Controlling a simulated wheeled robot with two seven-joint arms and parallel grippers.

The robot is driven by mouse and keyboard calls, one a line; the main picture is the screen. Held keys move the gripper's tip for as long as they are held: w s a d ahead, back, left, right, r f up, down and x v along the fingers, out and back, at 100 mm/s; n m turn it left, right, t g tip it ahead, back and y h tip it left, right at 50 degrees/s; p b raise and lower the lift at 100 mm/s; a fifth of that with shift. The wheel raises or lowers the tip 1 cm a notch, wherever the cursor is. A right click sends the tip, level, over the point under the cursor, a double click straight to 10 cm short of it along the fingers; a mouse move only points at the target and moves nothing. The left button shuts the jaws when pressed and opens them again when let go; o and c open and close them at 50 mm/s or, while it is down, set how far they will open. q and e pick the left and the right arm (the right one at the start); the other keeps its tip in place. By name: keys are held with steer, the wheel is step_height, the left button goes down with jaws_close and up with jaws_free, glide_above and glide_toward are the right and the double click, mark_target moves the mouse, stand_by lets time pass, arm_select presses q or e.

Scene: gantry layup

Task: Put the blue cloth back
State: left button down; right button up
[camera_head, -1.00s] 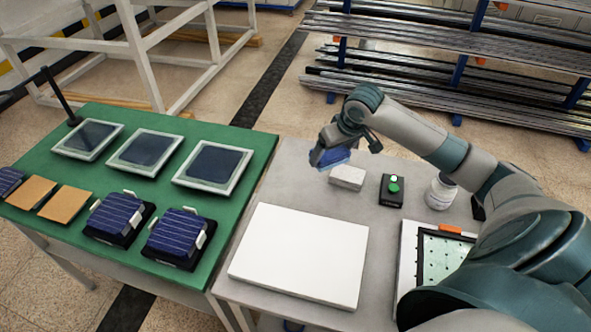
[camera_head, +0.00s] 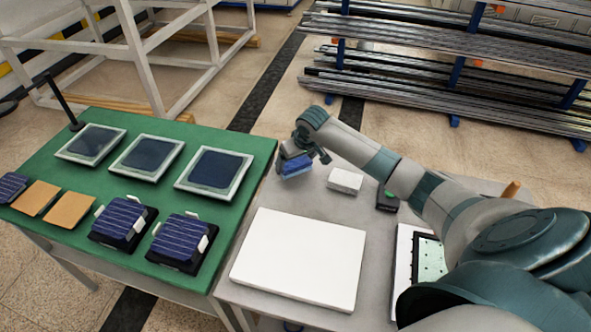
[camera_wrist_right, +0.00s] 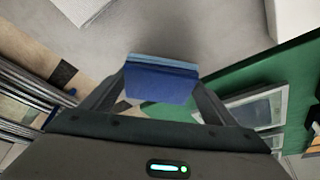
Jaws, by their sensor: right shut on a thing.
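The blue cloth (camera_head: 297,166) is a small folded blue pad in my right gripper (camera_head: 296,160), over the back left part of the grey table (camera_head: 262,197). In the right wrist view the blue cloth (camera_wrist_right: 160,82) is between the two fingers of the right gripper (camera_wrist_right: 160,88), which is shut on it. Grey table surface shows beyond it. I cannot tell whether the cloth touches the table. My left gripper is not in view.
A white block (camera_head: 345,180) lies right of the gripper. A large white board (camera_head: 300,260) lies in front. The green table (camera_head: 150,190) at left bears framed panels and solar cells. A black box (camera_head: 387,200) is partly behind my right arm.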

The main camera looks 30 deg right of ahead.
mark_target(296, 171)
steer(key=shift+f+p, duration=0.75)
steer(key=shift+f, duration=1.3)
steer(key=shift+f, duration=0.1)
steer(key=o, duration=1)
steer(key=b+v, duration=0.2)
steer(key=v, duration=1)
